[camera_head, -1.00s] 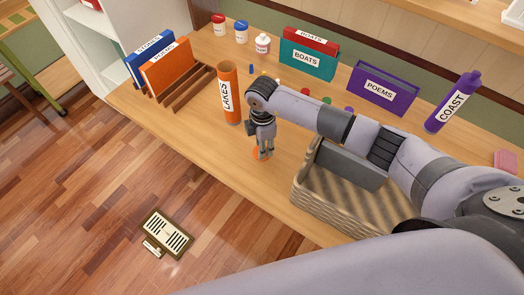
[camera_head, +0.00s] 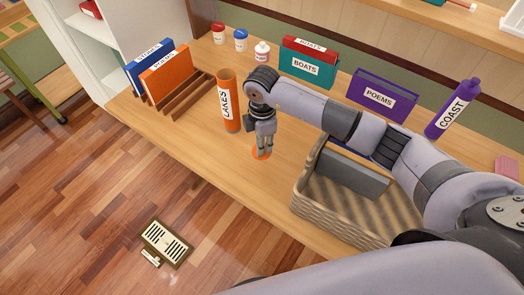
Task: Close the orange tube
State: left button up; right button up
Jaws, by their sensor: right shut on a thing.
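The orange tube (camera_head: 229,100), labelled LAKES, stands upright on the wooden table. Its top is open, with no cap on it. My right gripper (camera_head: 262,148) points down just to the right of the tube and in front of it, apart from it. It is shut on a small orange cap (camera_head: 261,155), mostly hidden under the fingers. I cannot tell exactly how far the cap is above the table. My left gripper is not in view.
A wicker basket (camera_head: 300,207) stands right of the gripper, near the table's front edge. A wooden rack (camera_head: 195,93) with a blue and an orange binder (camera_head: 168,75) stands left of the tube. A purple COAST tube (camera_head: 453,110), binders and small jars stand behind.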

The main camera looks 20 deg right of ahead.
pick_arm(q)
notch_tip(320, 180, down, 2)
jog(key=shift+b, duration=0.9)
pick_arm(e)
notch_tip(320, 180, up, 15)
